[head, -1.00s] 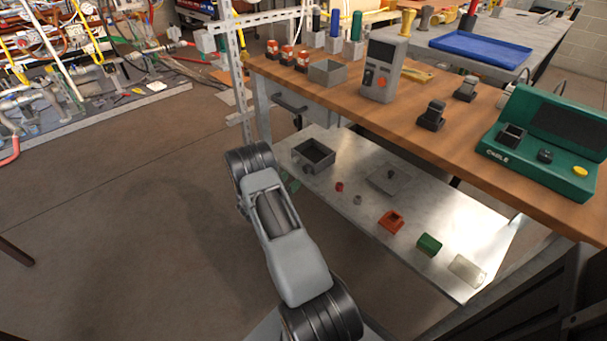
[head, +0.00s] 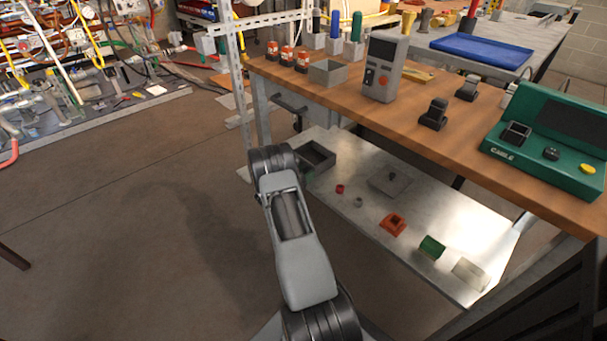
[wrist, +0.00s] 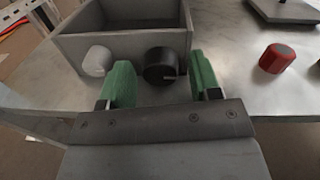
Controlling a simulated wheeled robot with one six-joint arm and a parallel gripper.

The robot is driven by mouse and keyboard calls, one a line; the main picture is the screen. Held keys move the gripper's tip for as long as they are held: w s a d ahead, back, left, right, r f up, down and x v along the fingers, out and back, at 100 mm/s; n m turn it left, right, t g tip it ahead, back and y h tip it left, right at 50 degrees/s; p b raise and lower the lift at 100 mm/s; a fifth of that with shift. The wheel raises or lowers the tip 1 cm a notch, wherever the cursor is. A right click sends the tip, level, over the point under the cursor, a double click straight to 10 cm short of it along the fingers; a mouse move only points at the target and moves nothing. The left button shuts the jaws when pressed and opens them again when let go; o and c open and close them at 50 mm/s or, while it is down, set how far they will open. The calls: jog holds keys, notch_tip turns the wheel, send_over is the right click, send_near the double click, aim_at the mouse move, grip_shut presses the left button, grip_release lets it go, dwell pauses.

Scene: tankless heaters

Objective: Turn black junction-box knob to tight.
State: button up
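The junction box is an open grey box on the lower metal shelf; in the head view my arm partly covers it (head: 318,155). In the wrist view its front wall (wrist: 125,45) carries a black round knob (wrist: 160,66) and a light grey knob (wrist: 97,61) to the left. A pale line marks the black knob's face. My gripper (wrist: 162,80) is open, its green fingers apart on the left and right of the black knob in the picture. I see no finger clearly touching the knob.
On the shelf, a red cap (wrist: 277,58) lies to the right of the box, and a grey plate with a post (head: 390,181) lies further right. An orange block (head: 393,223) and a green block (head: 431,246) lie nearer. The wooden worktop (head: 400,120) overhangs the shelf.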

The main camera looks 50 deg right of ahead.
jog(key=c, duration=0.8)
jog(key=shift+f+m+b, duration=0.2)
jog(key=shift+m+b, duration=0.5)
jog(key=shift+r+m+b, duration=0.15)
jog(key=shift+m+b, duration=0.25)
jog(key=shift+m, duration=0.5)
jog(key=o, duration=0.9)
jog(key=a+p, duration=0.3)
jog(key=a, duration=1.1)
jog(key=shift+w, duration=0.1)
jog(key=shift+d, duration=0.1)
